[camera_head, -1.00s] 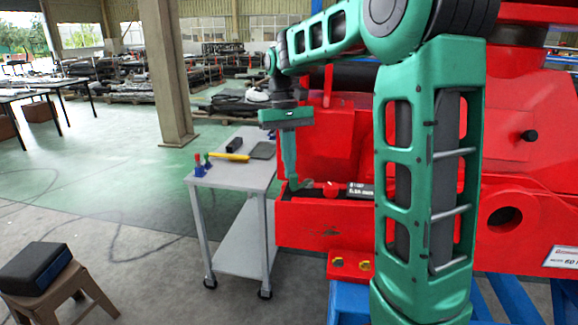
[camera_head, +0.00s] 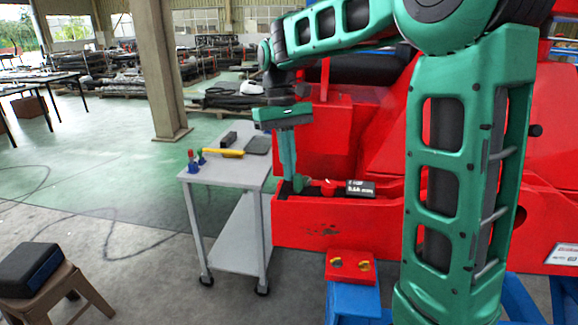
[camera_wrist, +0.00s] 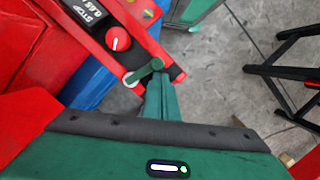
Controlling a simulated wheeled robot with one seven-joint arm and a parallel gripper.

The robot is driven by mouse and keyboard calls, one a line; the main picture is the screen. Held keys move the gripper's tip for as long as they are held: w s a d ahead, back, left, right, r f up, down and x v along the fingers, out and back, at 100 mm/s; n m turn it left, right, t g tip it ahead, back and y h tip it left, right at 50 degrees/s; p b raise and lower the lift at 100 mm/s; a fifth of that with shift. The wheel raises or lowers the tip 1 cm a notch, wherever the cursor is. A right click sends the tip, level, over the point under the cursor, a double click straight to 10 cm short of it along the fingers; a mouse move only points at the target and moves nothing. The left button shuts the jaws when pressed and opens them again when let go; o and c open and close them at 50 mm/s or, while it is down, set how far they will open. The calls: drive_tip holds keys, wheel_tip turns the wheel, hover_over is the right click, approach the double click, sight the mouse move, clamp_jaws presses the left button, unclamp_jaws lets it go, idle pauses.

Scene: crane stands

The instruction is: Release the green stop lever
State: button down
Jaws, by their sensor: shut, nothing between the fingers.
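The green stop lever (camera_wrist: 146,71) shows in the wrist view as a short green bar with a rounded end, lying across a dark strip on the red panel. My gripper (camera_wrist: 163,84) is shut and empty, with its fingers right at the lever's rounded end; I cannot tell if they touch it. In the head view my gripper (camera_head: 291,186) points down into the red trough, and its fingers largely hide the lever. A red round knob (camera_wrist: 118,39) with a white mark sits beside the lever.
The red trough wall (camera_head: 325,220) stands in front of my fingers. A grey cart (camera_head: 222,172) with tools is close on the left. A red box with yellow knobs (camera_head: 350,266) sits on a blue stand below. A stool (camera_head: 50,290) is at lower left.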

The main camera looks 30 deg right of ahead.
drive_tip(key=shift+s+d, duration=0.15)
drive_tip(key=shift+s, duration=0.35)
idle(0.6)
drive_tip(key=a+v, duration=0.1)
drive_tip(key=v, duration=0.9)
idle(0.3)
drive_tip(key=s+d+f+m, duration=0.1)
drive_tip(key=s+d+f, duration=0.2)
drive_tip(key=s, duration=0.1)
drive_tip(key=s+d+f+m+t, duration=0.1)
drive_tip(key=s+d+f, duration=0.2)
drive_tip(key=s, duration=0.2)
drive_tip(key=s+d+f+m, duration=0.1)
drive_tip(key=s+d+f, duration=0.2)
drive_tip(key=s+d, duration=0.1)
drive_tip(key=shift+s+f+m+t, duration=0.3)
drive_tip(key=shift+s+m, duration=0.1)
drive_tip(key=shift+s, duration=0.15)
drive_tip(key=s+d+f+m+t, duration=0.1)
drive_tip(key=s+d+f+m, duration=0.1)
drive_tip(key=s+f, duration=0.8)
drive_tip(key=s+d, duration=0.1)
drive_tip(key=s, duration=0.2)
drive_tip(key=shift+f+m, duration=0.35)
drive_tip(key=shift+m, duration=0.05)
drive_tip(key=shift+s, duration=0.1)
